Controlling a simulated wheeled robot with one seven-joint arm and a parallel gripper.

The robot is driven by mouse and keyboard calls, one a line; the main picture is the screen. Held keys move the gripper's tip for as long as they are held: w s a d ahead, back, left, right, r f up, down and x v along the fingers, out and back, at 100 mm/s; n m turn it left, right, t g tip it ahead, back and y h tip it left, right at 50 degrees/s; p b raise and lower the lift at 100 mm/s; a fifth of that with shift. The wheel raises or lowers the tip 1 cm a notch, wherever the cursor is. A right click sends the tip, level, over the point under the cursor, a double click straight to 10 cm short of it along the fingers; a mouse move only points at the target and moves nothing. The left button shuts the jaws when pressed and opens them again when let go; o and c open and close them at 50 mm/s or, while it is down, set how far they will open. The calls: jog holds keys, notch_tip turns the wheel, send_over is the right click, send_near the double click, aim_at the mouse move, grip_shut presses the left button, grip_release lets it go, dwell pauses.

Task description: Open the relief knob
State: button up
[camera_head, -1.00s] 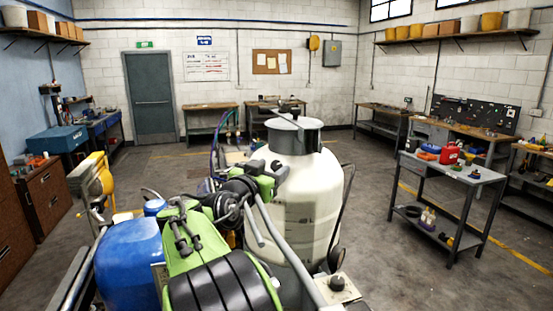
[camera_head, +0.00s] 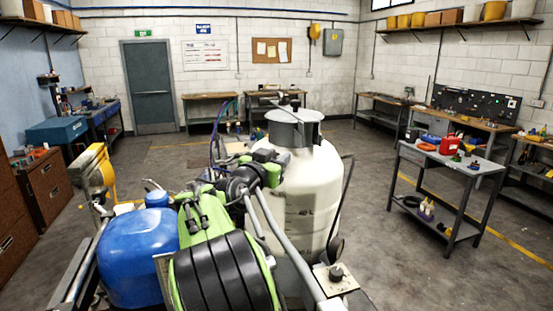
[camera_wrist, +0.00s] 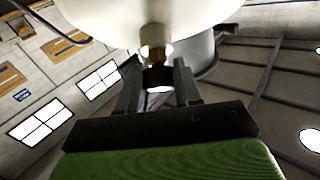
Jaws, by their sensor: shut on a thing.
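The relief knob (camera_wrist: 158,76) looks like a small dark piece at the end of a brass stem (camera_wrist: 154,38) below a white tank (camera_wrist: 150,12) in the wrist view. My gripper (camera_wrist: 157,72) has a dark finger on each side of the knob and is shut on it. The knob is partly hidden by the fingers. In the head view the white tank (camera_head: 312,190) with its grey collar (camera_head: 294,128) stands upright in the middle. My green and black arm reaches to its left side, and the knob and fingertips cannot be made out there.
A blue tank (camera_head: 138,258) stands close to the left of my arm. Grey tubes (camera_head: 282,235) and a small panel with a dark knob (camera_head: 336,275) lie at the front. A grey cart (camera_head: 455,175) stands to the right, with open floor between.

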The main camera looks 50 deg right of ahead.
jog(key=shift+m+g, duration=0.3)
jog(key=shift+m, duration=0.1)
jog(key=m+g, duration=0.2)
jog(key=shift+m, duration=0.3)
jog(key=m+g+p, duration=0.1)
jog(key=m+g, duration=0.1)
jog(key=m, duration=0.1)
jog(key=shift+r+m+g+p, duration=0.1)
jog(key=shift+m+g+p, duration=0.2)
jog(key=shift+m+g, duration=0.1)
jog(key=shift+m+g+y, duration=0.4)
jog(key=shift+m+g, duration=0.1)
jog(key=shift+m, duration=0.5)
jog(key=o, duration=1)
jog(key=w+a+r, duration=0.1)
jog(key=a+r, duration=0.1)
jog(key=a, duration=1.3)
jog(key=shift+a+r, duration=0.15)
jog(key=shift+a, duration=0.1)
